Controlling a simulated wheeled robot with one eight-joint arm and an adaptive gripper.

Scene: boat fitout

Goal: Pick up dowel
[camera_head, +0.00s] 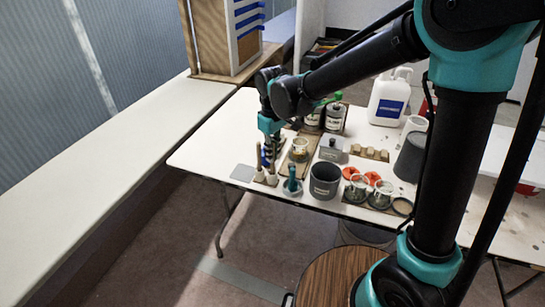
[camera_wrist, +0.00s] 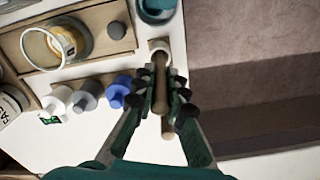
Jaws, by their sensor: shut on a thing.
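The dowel (camera_wrist: 160,88) is a tan wooden rod between the two fingers of my gripper (camera_wrist: 163,100) in the wrist view. My gripper is shut on it. One end of the dowel points toward a small pale round thing (camera_wrist: 158,46); I cannot tell whether they touch. A second short brown piece (camera_wrist: 167,128) shows between the fingers, nearer the palm. In the head view my gripper (camera_head: 268,146) points down over the left part of the white table, among upright slim items; the dowel is hard to pick out there.
The white table (camera_head: 205,150) holds a dark grey cup (camera_head: 324,180), a teal item (camera_head: 292,182), a wooden tray with a jar (camera_head: 299,149), and a white jug (camera_head: 389,98). Several bottles stand beside my gripper in the wrist view, including a blue one (camera_wrist: 119,90). The table's left end is clear.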

